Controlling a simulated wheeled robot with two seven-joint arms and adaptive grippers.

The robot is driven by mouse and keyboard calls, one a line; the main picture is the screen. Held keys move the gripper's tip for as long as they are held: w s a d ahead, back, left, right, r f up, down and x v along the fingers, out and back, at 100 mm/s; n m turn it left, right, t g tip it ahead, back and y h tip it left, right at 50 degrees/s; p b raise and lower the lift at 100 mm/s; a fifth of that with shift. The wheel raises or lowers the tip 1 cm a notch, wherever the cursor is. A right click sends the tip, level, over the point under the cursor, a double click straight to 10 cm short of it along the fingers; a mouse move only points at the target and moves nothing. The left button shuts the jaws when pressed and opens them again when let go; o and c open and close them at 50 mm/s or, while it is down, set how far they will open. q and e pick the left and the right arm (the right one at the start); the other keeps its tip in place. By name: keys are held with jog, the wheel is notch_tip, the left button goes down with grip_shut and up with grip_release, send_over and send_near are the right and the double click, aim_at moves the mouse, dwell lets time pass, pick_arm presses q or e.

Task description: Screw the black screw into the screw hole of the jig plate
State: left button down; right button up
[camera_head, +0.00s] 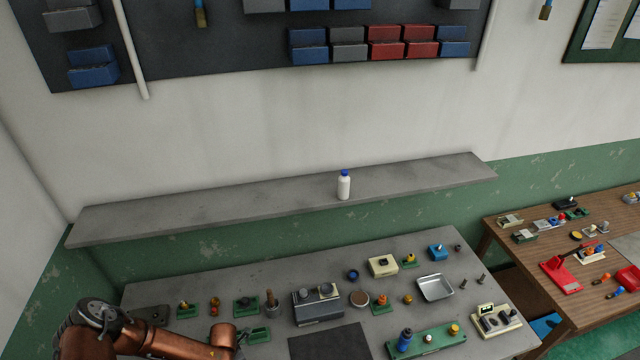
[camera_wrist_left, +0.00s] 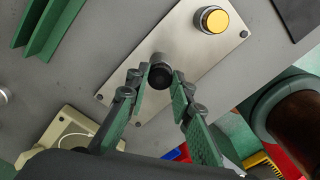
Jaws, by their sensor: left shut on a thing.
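In the left wrist view, my left gripper (camera_wrist_left: 158,84) has its two green-padded fingers shut on a small black cylindrical piece, which looks like the black screw (camera_wrist_left: 161,72). The screw's round dark end faces the camera. Behind it lies a pale metal plate (camera_wrist_left: 195,62) with small corner screws and a yellow round button (camera_wrist_left: 212,20), which looks like the jig plate. The screw hole is not visible. I cannot tell whether the screw touches the plate. In the head view only my left arm's copper links show at the bottom left. My right gripper is not in view.
The grey bench (camera_head: 225,282) carries several small parts and fixtures, including a dark grey box (camera_head: 317,308), a metal tray (camera_head: 435,288) and a green base (camera_head: 428,343). A shelf (camera_head: 230,200) with a white bottle (camera_head: 344,186) is above. A wooden table (camera_head: 520,222) stands right.

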pick_arm(q)
jog(key=shift+m, duration=0.4)
jog(key=m, duration=0.5)
jog(key=c, duration=2)
grip_release()
jog(key=shift+r, duration=1.5)
jog(key=shift+o, duration=0.6)
